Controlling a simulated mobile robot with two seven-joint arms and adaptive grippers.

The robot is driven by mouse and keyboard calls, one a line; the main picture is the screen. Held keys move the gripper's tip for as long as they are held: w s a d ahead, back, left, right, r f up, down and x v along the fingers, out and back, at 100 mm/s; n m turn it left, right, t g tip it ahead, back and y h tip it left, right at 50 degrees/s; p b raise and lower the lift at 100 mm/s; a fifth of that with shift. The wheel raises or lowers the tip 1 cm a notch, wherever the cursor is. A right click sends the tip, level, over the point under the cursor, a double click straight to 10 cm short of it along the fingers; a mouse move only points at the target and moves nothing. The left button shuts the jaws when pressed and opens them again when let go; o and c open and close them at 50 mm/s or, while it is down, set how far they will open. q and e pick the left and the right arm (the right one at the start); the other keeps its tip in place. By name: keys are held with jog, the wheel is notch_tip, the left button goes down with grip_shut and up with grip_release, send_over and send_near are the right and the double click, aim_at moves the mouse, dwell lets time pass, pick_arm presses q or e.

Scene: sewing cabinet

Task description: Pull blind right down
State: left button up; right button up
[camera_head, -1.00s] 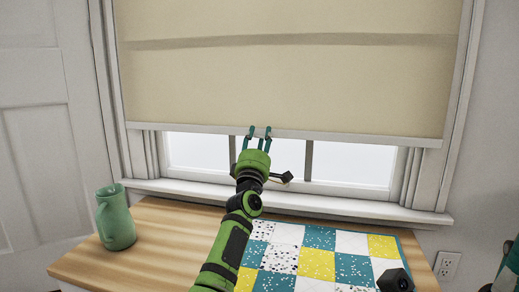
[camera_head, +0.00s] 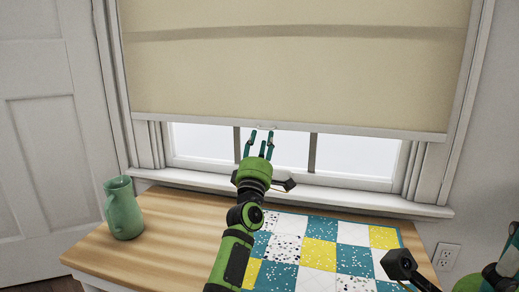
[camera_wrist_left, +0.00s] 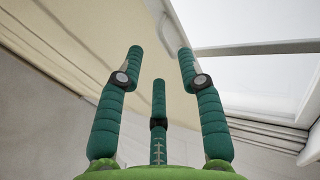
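The beige roller blind (camera_head: 290,75) covers the upper part of the window (camera_head: 330,155). Its pale bottom bar (camera_head: 340,130) hangs above the sill, and bright glass shows below it. A small pull piece (camera_head: 265,126) sits at the middle of the bar. My left gripper (camera_head: 259,138) is in front of the window, just below the bar, its green fingers pointing up, spread and empty. In the left wrist view the fingers (camera_wrist_left: 160,65) are apart with nothing between them, and the blind (camera_wrist_left: 100,45) shows beyond.
A wooden tabletop (camera_head: 165,230) stands below the window. A green pitcher (camera_head: 123,210) is on its left, and a patchwork quilt (camera_head: 320,255) lies on its right. The window sill (camera_head: 370,203) juts out behind the table. Part of my right arm shows at the lower right.

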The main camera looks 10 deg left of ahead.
pick_arm(q)
jog(key=shift+p+v, duration=0.65)
jog(key=shift+v, duration=1.15)
